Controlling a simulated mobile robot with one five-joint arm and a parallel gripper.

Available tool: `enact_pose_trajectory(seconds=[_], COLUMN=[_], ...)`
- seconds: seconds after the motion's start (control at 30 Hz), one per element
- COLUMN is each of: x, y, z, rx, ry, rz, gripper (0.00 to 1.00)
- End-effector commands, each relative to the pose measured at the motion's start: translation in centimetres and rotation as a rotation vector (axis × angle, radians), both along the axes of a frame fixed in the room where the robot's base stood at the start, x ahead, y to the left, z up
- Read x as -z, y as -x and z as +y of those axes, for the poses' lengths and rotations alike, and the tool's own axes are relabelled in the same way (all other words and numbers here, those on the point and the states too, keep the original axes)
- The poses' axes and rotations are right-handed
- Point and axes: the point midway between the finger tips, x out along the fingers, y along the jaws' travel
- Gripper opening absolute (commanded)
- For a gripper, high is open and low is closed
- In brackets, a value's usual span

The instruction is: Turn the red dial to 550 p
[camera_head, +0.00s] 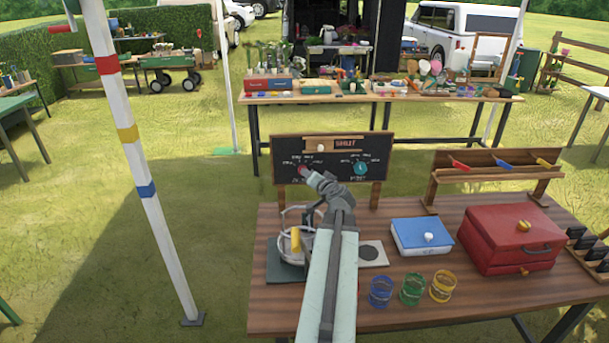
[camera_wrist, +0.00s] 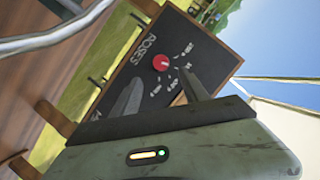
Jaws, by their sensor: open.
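The red dial (camera_wrist: 160,62) is a small round knob with a white mark, on a black chalkboard panel (camera_wrist: 186,30) with white lettering and several white scale labels around the knob. The labels are too small to read.
A teal dial (camera_head: 360,169) sits on the panel's right half. A striped pole (camera_head: 150,190) stands left.

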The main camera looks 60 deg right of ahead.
Motion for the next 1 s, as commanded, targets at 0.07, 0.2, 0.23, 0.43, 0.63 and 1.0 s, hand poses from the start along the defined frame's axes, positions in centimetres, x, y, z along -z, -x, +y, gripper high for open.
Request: enact_pose_trajectory(seconds=[0.07,0.2,0.23,0.43,0.63,1.0], x=[0.1,0.5,0.7,1.9,2.5,2.4], y=[-0.1,-0.9,-1.2,-4.0,-5.9,-5.8], z=[0.0,-0.7,-1.0,-3.3,-4.7,-4.6], rx=[-0.001,-0.003,-0.003,-0.005,-0.004,-0.003], ry=[0.000,-0.001,-0.001,-0.001,-0.001,-0.001], rz=[0.000,0.001,0.001,0.002,0.002,0.003], gripper=[0.52,0.52,0.52,0.52,0.52,0.11])
